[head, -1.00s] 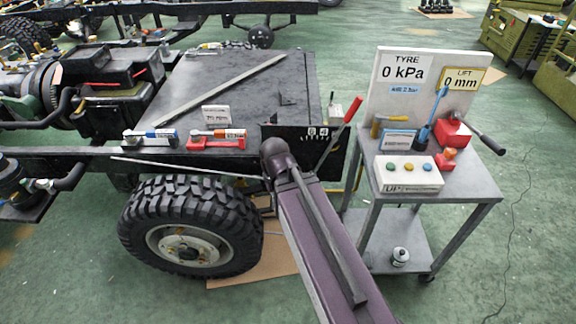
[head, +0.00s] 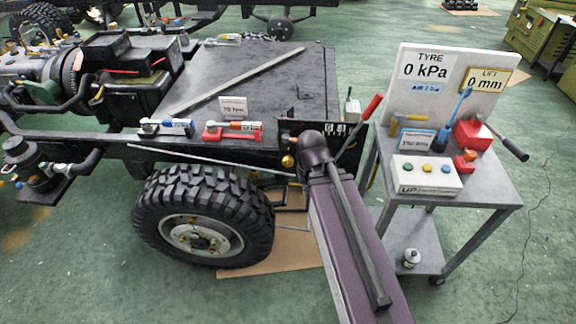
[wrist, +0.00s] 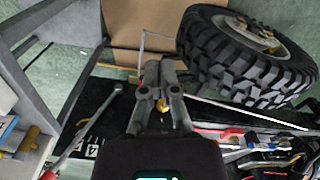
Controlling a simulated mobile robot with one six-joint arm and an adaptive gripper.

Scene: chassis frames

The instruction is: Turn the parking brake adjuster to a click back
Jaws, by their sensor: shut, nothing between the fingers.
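A brass knob (head: 288,161) is on a dark panel (head: 295,130) at the chassis edge, beside my arm; it looks like the adjuster, though I cannot be sure. In the wrist view a brass piece (wrist: 162,104) shows between the bases of my fingers, and I cannot tell whether they touch it. My gripper (wrist: 160,66) is shut with nothing between the fingertips. In the head view my arm hides the gripper. A lever with a red grip (head: 373,107) rises right of the panel; it also shows at lower left in the wrist view (wrist: 86,129).
A large tyre (head: 205,215) stands left of my arm. A grey cart (head: 490,190) with tools and a button box (head: 425,177) stands right. Tools and a small sign (head: 233,107) lie on the chassis deck. Cardboard lies under the wheel.

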